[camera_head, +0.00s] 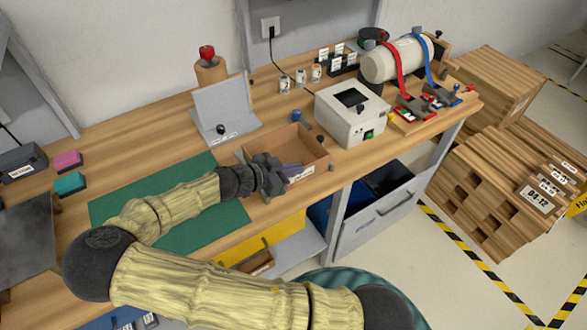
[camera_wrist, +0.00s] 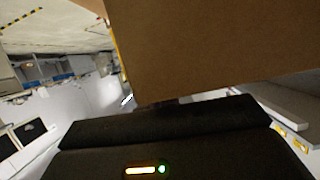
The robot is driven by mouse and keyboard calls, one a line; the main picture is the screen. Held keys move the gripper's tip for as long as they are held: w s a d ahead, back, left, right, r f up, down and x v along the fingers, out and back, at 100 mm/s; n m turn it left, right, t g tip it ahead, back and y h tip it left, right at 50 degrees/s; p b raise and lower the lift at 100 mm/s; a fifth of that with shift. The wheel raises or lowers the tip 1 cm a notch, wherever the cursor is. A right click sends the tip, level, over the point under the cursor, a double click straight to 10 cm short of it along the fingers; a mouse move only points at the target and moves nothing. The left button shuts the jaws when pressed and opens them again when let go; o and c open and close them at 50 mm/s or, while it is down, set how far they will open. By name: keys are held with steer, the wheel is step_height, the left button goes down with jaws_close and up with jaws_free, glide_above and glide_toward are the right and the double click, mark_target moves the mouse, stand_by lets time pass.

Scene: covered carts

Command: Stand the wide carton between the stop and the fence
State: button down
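An open-topped brown cardboard box (camera_head: 318,150) with a white label on its front sits on the bench; I cannot tell whether it is the wide carton. My gripper (camera_head: 282,176) is at its front left corner, with a purple-grey part beside it. In the wrist view a plain brown surface (camera_wrist: 215,45) fills the upper right, very close above my dark gripper body. My fingertips are not distinct in either view, so opening and any hold are unclear. I cannot pick out the stop or the fence with certainty.
A green mat (camera_head: 115,207) lies left of the box. A grey angled stand (camera_head: 222,108) is behind, and a white device (camera_head: 345,125) stands to the right. Clamps with red and blue straps hold a pale cylinder (camera_head: 385,65).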

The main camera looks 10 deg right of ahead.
steer(key=shift+f+b, duration=0.3)
steer(key=shift+f, duration=0.05)
stand_by(0.4)
steer(key=c, duration=1.6)
jaws_free()
steer(key=shift+o, duration=0.2)
steer(key=b+v, duration=0.2)
steer(key=v, duration=1.5)
steer(key=shift+s+a, duration=0.15)
steer(key=shift+a, duration=0.05)
